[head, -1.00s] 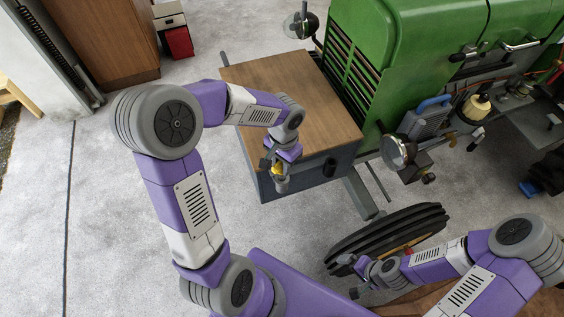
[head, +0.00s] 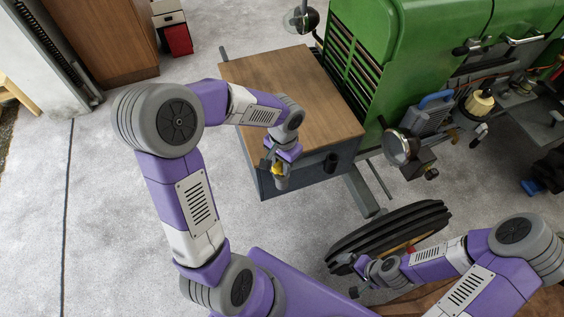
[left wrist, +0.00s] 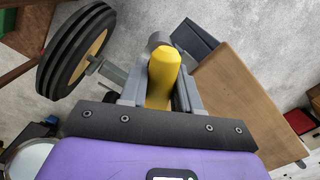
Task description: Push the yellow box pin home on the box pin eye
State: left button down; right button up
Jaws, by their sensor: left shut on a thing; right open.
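The yellow box pin (left wrist: 163,76) is between the fingers of my left gripper (left wrist: 160,88), which is shut on it. In the head view the pin (head: 278,169) shows as a small yellow patch in my left gripper (head: 279,167), at the front face of the wood-topped box. A grey round piece (head: 282,184) lies just beyond the pin and looks like the box pin eye. It also shows behind the pin's end in the left wrist view (left wrist: 157,40). I cannot tell how deep the pin sits. My right gripper (head: 352,278) is open and empty near the tyre.
The box (head: 285,85) with a wooden top stands against the green tractor (head: 400,50). A black tyre (head: 390,235) lies to the right.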

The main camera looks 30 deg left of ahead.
pick_arm(q)
jog(key=shift+f+b, duration=0.7)
jog(key=shift+f, duration=0.2)
jog(key=c, duration=0.7)
grip_release()
jog(key=shift+r, duration=0.1)
notch_tip(320, 180, up, 8)
jog(key=shift+w+f+p, duration=0.15)
jog(key=shift+f+p, duration=0.1)
jog(key=shift+p, duration=0.8)
